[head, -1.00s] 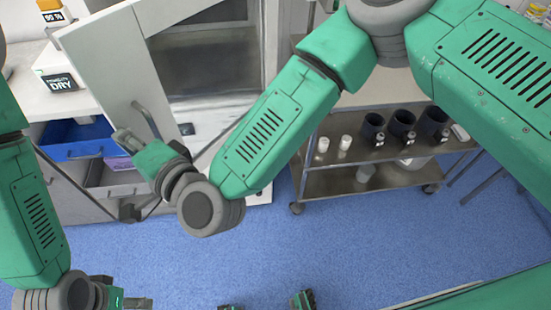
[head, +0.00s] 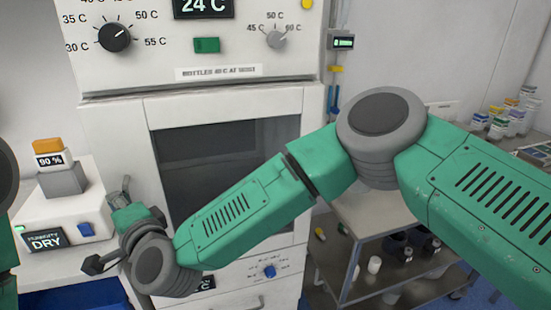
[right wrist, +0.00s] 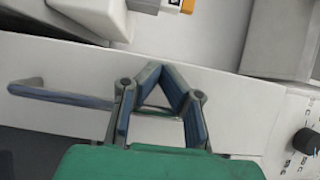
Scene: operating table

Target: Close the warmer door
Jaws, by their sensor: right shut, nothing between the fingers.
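The warmer (head: 195,55) is a white cabinet with dials and a 24 C display. Its door (head: 112,140) has a dark window and lies across the front below the control panel, looking shut or nearly shut; I cannot tell whether it is fully flush. The door's handle (right wrist: 60,95) shows in the right wrist view, left of my gripper. My right gripper (head: 120,192) is at the door's left strip, near the handle. In the right wrist view its fingers (right wrist: 155,70) converge, empty, before the white strip; contact is unclear. My left gripper is out of view.
A metal cart (head: 350,225) with dark cups stands to the right, partly behind my right arm. Several small bottles (head: 500,120) are at the far right.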

